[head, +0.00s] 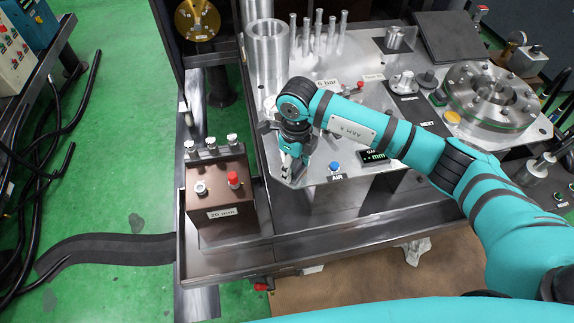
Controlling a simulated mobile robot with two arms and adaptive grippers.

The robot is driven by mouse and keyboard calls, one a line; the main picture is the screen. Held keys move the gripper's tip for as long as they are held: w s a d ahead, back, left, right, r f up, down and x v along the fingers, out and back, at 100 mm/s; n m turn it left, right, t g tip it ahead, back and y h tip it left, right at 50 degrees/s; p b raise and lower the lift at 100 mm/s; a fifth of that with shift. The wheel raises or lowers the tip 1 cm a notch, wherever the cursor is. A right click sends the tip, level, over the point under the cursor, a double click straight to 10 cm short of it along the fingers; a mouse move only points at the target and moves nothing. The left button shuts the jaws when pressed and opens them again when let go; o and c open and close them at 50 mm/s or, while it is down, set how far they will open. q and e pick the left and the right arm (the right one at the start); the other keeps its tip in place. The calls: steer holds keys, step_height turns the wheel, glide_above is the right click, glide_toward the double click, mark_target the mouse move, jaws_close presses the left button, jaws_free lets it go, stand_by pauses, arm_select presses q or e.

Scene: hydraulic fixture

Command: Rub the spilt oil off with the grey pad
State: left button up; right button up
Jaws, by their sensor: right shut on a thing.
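My right gripper (290,168) points down at the front left corner of the metal fixture plate (345,80). It is shut on a small grey thing, which looks like the grey pad; the fingers hide most of it. I cannot tell whether it touches the plate. No oil shows clearly on the plate around the gripper, and the gripper covers part of that corner. My left gripper is not in view.
A brown box (218,205) with red and white caps stands left of the gripper. A blue button (335,167) and a display (374,156) are just right of it. Upright pins (318,32) and a metal cylinder (267,55) stand behind. A cable cover (110,249) crosses the green floor.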

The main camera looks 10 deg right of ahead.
mark_target(313, 170)
steer(key=shift+w+d, duration=0.15)
steer(key=shift+d, duration=0.8)
steer(key=shift+w+d, duration=0.1)
steer(key=shift+d, duration=0.85)
steer(key=shift+d+f, duration=0.2)
steer(key=shift+d, duration=0.5)
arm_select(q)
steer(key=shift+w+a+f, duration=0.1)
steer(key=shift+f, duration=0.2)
arm_select(e)
steer(key=shift+s+a, duration=0.1)
steer(key=shift+r, duration=0.15)
step_height(313, 170, up, 4)
steer(key=shift+r+p, duration=0.15)
steer(key=shift+p, duration=1.05)
steer(key=shift+r+p, duration=0.35)
steer(key=shift+r, duration=0.3)
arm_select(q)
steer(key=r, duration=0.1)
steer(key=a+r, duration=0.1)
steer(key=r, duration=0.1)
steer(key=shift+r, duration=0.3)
arm_select(e)
steer(key=shift+r, duration=0.1)
